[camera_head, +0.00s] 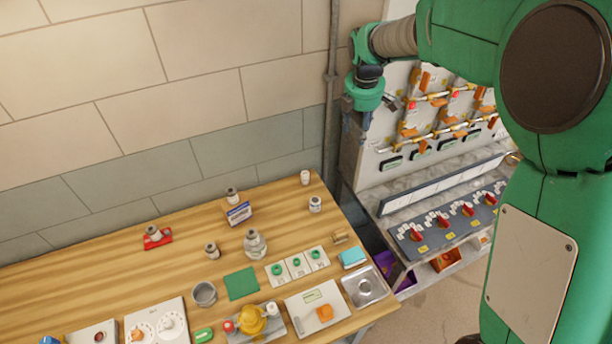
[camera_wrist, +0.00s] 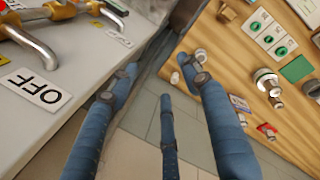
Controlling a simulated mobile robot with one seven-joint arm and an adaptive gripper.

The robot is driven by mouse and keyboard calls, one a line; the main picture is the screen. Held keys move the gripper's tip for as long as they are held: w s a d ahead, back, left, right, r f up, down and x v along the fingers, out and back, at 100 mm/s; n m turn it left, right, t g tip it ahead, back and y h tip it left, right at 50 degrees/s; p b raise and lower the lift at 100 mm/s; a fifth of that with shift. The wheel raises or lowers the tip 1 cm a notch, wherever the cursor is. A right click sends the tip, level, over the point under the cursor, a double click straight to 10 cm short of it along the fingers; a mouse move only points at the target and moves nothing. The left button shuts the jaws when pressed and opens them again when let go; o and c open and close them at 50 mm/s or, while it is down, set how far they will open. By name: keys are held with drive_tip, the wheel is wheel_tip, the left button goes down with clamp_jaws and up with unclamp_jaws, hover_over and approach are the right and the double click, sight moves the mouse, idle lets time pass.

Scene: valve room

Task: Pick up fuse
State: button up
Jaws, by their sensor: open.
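Several small pale cylinders that could be the fuse stand on the wooden table; I cannot tell for sure which one it is. One plain white cylinder (camera_head: 305,177) stands at the table's back right corner, with a banded one (camera_head: 315,204) just in front of it. Another pale, dark-capped piece (camera_head: 232,195) is by a blue and white box, and one more (camera_head: 211,250) stands further forward. My gripper (camera_head: 366,124) hangs in front of the valve panel, right of the table and above it. In the wrist view its blue fingers (camera_wrist: 160,78) are spread, with nothing between them.
A valve panel (camera_head: 375,165) with pipes and a red-knobbed console (camera_head: 455,215) stand to the right. A vertical wall pipe (camera_head: 332,90) runs behind the table's right end.

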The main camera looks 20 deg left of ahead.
drive_tip(key=w+a+f+n+p, duration=0.1)
drive_tip(key=w+a+f+n, duration=0.3)
drive_tip(key=a+f, duration=0.6)
drive_tip(key=n+p, duration=0.1)
drive_tip(key=n, duration=0.4)
hover_over(305, 173)
drive_tip(key=s, duration=0.2)
drive_tip(key=s+x, duration=0.2)
drive_tip(key=x, duration=0.7)
drive_tip(key=shift+a+g+h, duration=0.3)
drive_tip(key=shift+a+g, duration=0.05)
drive_tip(key=shift+g, duration=0.05)
drive_tip(key=shift+f, duration=0.1)
drive_tip(key=shift+w+d+f, duration=0.1)
drive_tip(key=shift+w+f, duration=0.1)
drive_tip(key=shift+f, duration=1.2)
drive_tip(key=shift+w+d+f, duration=0.1)
drive_tip(key=shift+w+f, duration=0.1)
drive_tip(key=shift+f, duration=1.2)
drive_tip(key=shift+w+d+f, duration=0.1)
drive_tip(key=shift+w+f, duration=0.1)
drive_tip(key=shift+f, duration=1.15)
drive_tip(key=shift+f, duration=0.1)
drive_tip(key=shift+w+d+f, duration=0.1)
drive_tip(key=shift+w+f, duration=0.1)
drive_tip(key=shift+f, duration=1.05)
drive_tip(key=shift+w+d+f, duration=0.1)
drive_tip(key=shift+w+f, duration=0.1)
drive_tip(key=shift+f, duration=1.05)
